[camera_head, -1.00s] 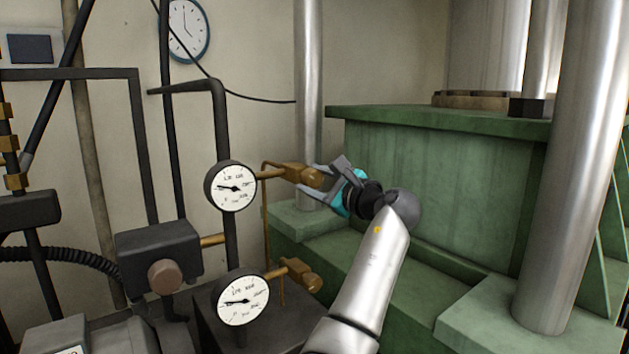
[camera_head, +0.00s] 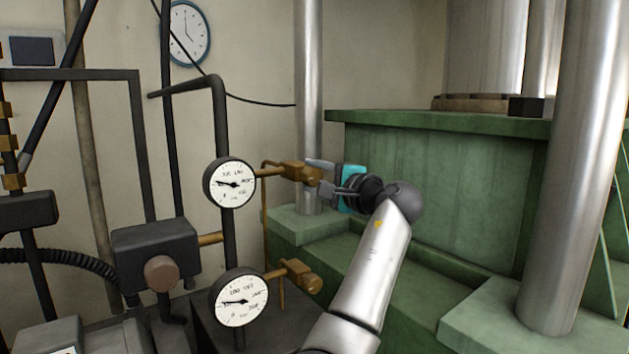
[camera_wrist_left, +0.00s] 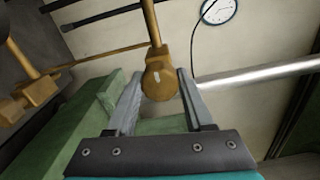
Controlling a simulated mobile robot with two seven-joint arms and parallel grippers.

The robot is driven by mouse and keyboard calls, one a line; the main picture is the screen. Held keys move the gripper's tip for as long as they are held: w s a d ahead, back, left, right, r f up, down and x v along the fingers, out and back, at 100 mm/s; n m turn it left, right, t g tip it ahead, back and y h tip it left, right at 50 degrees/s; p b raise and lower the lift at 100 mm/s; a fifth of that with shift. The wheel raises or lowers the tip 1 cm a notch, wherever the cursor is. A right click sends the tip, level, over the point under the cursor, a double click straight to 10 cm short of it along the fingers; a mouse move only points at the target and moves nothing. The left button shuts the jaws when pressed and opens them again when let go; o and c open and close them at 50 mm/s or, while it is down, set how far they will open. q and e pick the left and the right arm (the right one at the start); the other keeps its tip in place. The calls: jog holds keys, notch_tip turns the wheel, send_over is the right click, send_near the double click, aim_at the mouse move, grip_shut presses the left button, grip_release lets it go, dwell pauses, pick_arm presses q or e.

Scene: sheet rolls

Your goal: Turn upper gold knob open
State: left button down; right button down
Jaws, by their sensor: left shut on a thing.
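The upper gold knob (camera_head: 313,176) is at the right end of a brass valve beside the upper gauge (camera_head: 230,183). My left gripper (camera_head: 318,178) reaches it from the right and is shut on it, with its fingers at the knob's sides. In the left wrist view the round knob (camera_wrist_left: 158,79), with a pale mark on its face, sits between the fingertips (camera_wrist_left: 160,75). Part of the knob is hidden by the fingers in the head view. The lower gold knob (camera_head: 311,284) is below, apart from my gripper. My right gripper is not in view.
A lower gauge (camera_head: 240,298) and dark pipes stand to the left. A green press body (camera_head: 440,185) is close behind and right of my arm, with steel columns (camera_head: 575,170) rising from it. A wall clock (camera_head: 189,33) hangs at the back.

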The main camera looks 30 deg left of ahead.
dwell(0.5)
pick_arm(q)
jog(key=shift+c, duration=1.4)
grip_release()
jog(key=b+v, duration=0.2)
jog(key=v, duration=1.3)
jog(key=shift+b, duration=0.3)
jog(key=shift+s+d, duration=0.1)
